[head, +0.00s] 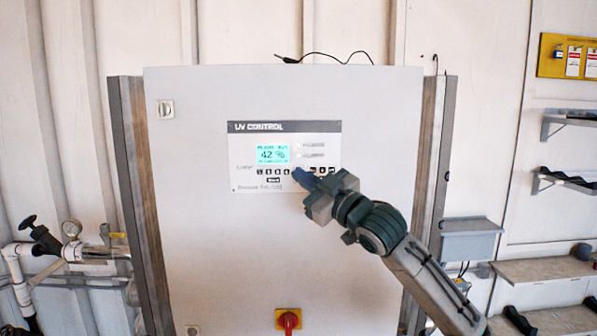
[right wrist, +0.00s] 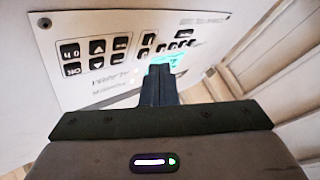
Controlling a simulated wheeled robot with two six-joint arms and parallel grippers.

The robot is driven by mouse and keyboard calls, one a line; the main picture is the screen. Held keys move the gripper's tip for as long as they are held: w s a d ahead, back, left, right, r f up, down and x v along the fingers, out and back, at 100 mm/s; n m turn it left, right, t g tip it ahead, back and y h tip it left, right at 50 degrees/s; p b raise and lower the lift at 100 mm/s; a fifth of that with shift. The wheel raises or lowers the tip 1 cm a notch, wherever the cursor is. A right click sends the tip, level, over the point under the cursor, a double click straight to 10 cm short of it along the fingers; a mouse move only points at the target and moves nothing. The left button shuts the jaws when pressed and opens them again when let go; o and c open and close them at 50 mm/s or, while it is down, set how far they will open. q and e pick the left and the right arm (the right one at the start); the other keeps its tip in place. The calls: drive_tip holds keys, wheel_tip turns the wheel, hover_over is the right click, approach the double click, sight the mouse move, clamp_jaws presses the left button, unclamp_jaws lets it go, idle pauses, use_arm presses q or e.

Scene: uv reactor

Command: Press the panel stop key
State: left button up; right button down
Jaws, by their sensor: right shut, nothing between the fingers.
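The UV control panel (head: 240,148) is a white plate with a lit display (head: 272,154) reading 42 %, set in a large pale cabinet door. A row of small black keys (head: 269,171) runs under the display. My right gripper (head: 299,175) is shut and empty, its fingertips in front of the right part of that row, hiding some keys. In the right wrist view the panel (right wrist: 110,25) appears upside down, with black keys (right wrist: 97,63) left of the closed fingers (right wrist: 158,80) and others beyond them. I cannot tell which key is stop, or whether the fingertips touch the panel.
The cabinet door (head: 200,250) has a red rotary switch (head: 289,320) on a yellow plate at its bottom. Shelves (head: 545,270) and a grey box (head: 468,240) are at the right.

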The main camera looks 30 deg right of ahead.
idle(0.4)
drive_tip(key=shift+w+d+p, duration=0.25)
drive_tip(key=shift+w+p, duration=0.1)
drive_tip(key=shift+p, duration=0.05)
drive_tip(key=shift+w+d+p, duration=0.1)
drive_tip(key=shift+w+p, duration=0.1)
drive_tip(key=shift+p, duration=0.1)
idle(0.4)
drive_tip(key=shift+s, duration=0.1)
drive_tip(key=shift+s+a+b, duration=0.35)
drive_tip(key=shift+s, duration=0.1)
